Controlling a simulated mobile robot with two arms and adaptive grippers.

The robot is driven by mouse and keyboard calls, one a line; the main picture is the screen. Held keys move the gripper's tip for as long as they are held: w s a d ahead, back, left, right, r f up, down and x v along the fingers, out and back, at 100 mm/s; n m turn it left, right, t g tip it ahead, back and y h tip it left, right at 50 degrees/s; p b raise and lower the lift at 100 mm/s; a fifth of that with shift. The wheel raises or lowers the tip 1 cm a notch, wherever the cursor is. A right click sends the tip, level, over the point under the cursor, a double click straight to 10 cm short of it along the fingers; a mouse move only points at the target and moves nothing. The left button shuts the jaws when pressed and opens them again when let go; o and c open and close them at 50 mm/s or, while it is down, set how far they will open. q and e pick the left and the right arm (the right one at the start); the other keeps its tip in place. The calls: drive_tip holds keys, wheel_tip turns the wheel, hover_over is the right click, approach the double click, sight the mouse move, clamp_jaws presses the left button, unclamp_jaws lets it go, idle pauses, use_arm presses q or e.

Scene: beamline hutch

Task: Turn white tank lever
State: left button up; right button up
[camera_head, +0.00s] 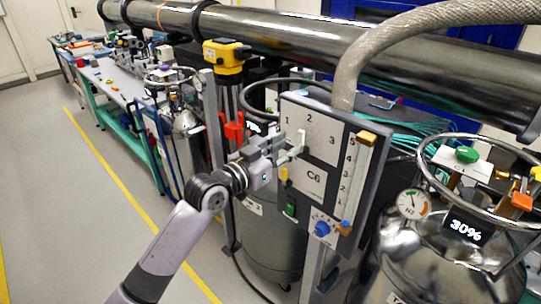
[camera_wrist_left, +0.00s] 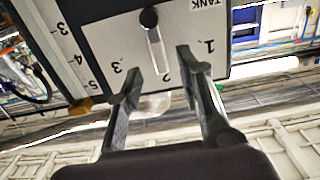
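The white tank lever (camera_head: 302,137) is on the upright panel (camera_head: 322,127) marked 1, 2, 3. In the left wrist view the lever (camera_wrist_left: 156,48) runs from a black pivot towards the 2, with the word TANK beyond the pivot. My left gripper (camera_head: 293,143) is in front of the panel. In the left wrist view its two fingers (camera_wrist_left: 160,65) are spread apart, one on each side of the lever's free end. I cannot tell whether either finger touches it. My right gripper is not in view.
The same panel carries a 1-to-5 slider with an orange knob (camera_head: 367,137), a blue knob (camera_head: 321,229), a green switch (camera_head: 291,209) and a yellow one (camera_head: 284,174). A steel tank (camera_head: 440,260) stands at right. A thick hose (camera_head: 349,70) hangs behind the panel. The floor at left is clear.

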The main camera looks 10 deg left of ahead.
use_arm(q)
drive_tip(key=v, duration=0.6)
drive_tip(key=shift+s, duration=0.15)
drive_tip(key=shift+a, duration=0.1)
